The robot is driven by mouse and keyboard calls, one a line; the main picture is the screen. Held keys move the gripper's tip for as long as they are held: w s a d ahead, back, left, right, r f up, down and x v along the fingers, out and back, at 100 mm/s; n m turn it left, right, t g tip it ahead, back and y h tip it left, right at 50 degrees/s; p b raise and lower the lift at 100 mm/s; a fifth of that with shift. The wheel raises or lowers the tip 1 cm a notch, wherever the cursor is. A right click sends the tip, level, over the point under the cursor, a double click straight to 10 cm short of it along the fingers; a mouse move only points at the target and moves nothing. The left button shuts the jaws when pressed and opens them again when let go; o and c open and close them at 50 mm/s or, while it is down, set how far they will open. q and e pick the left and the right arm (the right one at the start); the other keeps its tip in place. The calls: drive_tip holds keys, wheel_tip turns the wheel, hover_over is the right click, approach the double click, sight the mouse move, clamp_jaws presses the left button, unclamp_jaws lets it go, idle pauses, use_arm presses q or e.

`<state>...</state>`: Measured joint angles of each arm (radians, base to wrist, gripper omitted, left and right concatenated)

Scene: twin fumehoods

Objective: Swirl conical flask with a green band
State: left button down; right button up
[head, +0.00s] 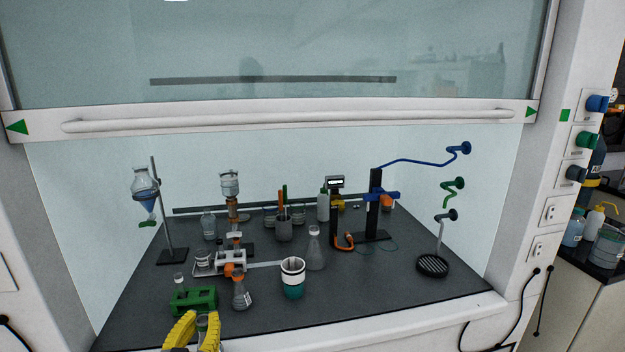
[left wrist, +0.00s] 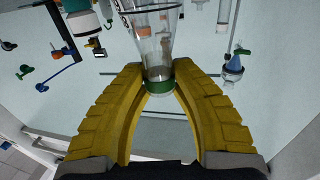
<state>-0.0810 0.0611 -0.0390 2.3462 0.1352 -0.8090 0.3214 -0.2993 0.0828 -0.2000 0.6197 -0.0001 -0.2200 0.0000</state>
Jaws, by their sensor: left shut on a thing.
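My left gripper (head: 193,330) shows at the bottom edge of the head view with its yellow fingers around the neck of a flask (head: 208,322). In the left wrist view the yellow fingers (left wrist: 160,85) are shut on the conical flask (left wrist: 156,45), at its green band (left wrist: 159,86). The flask is clear glass and appears upside down in that view, with its wide part towards the top. The lower part of the flask is cut off by the frame in the head view. My right gripper is in neither view.
A green block (head: 194,301) and a small flask with an orange collar (head: 241,292) stand close behind the gripper. A white and teal beaker (head: 292,279) and a clear conical flask (head: 316,250) stand further right. The raised sash (head: 290,120) hangs above; the front right worktop (head: 390,298) is clear.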

use_arm(q)
drive_tip(key=d, duration=0.4)
idle(1.0)
drive_tip(key=shift+r, duration=0.1)
idle(0.5)
